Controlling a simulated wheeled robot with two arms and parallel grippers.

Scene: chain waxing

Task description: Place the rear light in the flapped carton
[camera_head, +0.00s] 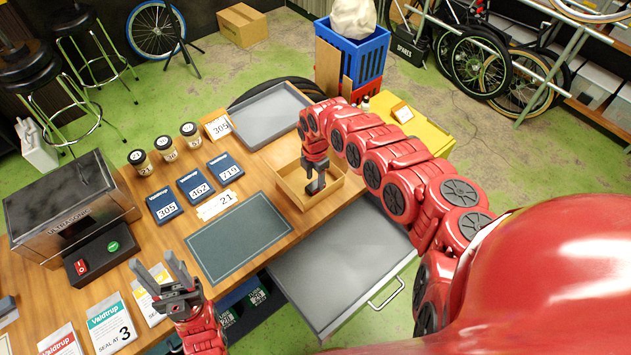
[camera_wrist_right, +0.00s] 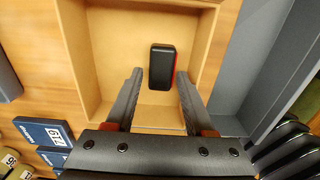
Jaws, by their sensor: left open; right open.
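The rear light (camera_wrist_right: 161,67), a small black block with a red edge, is inside a shallow tan open box (camera_wrist_right: 102,60). In the head view this box (camera_head: 336,190) sits at the table's right end; I cannot make out flaps on it. My right gripper (camera_wrist_right: 158,88) points down into the box, open, its fingers either side of the light's near end; I see no clear contact. In the head view the right gripper (camera_head: 315,185) hides the light. My left gripper (camera_head: 163,270) is open and empty over the table's front edge.
A grey tray (camera_head: 270,115) lies behind the box, and a dark mat (camera_head: 238,238) lies to its left. An open grey drawer (camera_head: 345,275) juts out in front. A brown carton (camera_head: 242,25) stands on the floor at the back.

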